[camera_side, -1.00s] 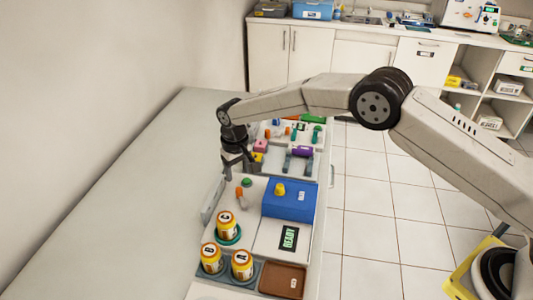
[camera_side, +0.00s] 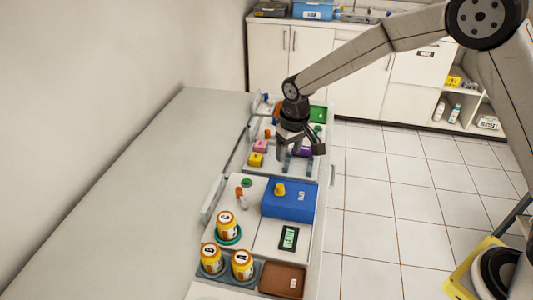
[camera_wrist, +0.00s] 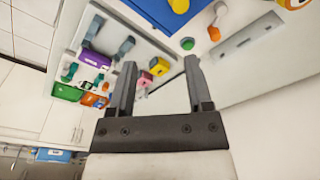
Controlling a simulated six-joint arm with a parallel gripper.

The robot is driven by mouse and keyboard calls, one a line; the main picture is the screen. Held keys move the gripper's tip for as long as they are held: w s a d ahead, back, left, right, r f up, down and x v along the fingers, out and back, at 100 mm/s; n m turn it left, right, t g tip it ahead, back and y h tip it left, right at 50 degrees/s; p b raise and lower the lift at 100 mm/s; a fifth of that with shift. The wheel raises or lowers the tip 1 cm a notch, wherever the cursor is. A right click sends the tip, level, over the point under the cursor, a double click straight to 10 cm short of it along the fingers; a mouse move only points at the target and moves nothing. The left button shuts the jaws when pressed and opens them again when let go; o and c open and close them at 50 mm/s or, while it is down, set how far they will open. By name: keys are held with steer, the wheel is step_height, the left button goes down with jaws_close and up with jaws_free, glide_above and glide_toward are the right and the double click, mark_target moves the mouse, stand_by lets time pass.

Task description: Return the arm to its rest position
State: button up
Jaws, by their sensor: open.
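My gripper (camera_side: 298,152) is open and empty in the side view. It hangs above the far tray (camera_side: 262,134) of small coloured parts, near the yellow block (camera_side: 256,159), the pink block (camera_side: 260,146) and the purple piece (camera_side: 304,151). In the wrist view my two fingers (camera_wrist: 160,85) stand apart with nothing held between them. Beyond them lie the yellow block (camera_wrist: 159,66) and pink block (camera_wrist: 146,76), with the purple piece (camera_wrist: 95,59) to the left.
The blue box (camera_side: 290,203) with a yellow knob (camera_side: 280,189) stands nearer the camera. Lettered jars (camera_side: 242,264), a brown tray (camera_side: 282,279) and a READY display (camera_side: 289,238) are in front. The left side of the bench (camera_side: 130,200) is clear.

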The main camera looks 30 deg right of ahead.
steer(key=s+d+r, duration=0.1)
steer(key=s+d, duration=0.4)
steer(key=s, duration=0.6)
steer(key=s+d+r+t, duration=0.1)
steer(key=s+d, duration=0.4)
steer(key=s, duration=0.6)
steer(key=shift+m, duration=0.4)
steer(key=shift+w+r, duration=0.1)
